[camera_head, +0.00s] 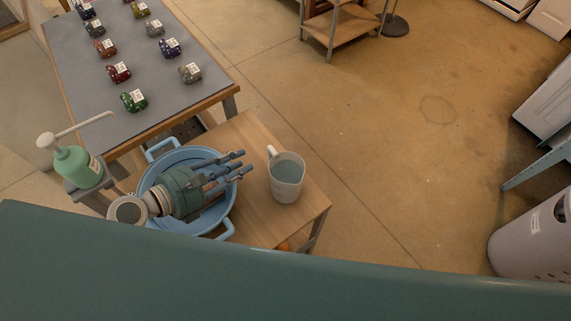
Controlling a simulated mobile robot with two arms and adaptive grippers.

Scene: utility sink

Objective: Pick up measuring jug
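The measuring jug (287,180) is a white, open-topped jug standing upright on the right part of a small wooden table. Its handle is on the upper left side, and its inside looks grey-blue. My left gripper (243,163) is over a blue basin, left of the jug, with its fingers pointing right towards it. The fingers are extended and look spread apart, with nothing between them. A gap of bare wood shows between the fingertips and the jug. My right gripper is not in view.
The blue two-handled basin (163,153) stands on the wooden table (252,225), beneath my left gripper. A green pump bottle (75,166) stands at the left. A grey-topped table (85,75) holds several small patterned items. Open floor lies right of the jug; a grey bin (530,245) stands far right.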

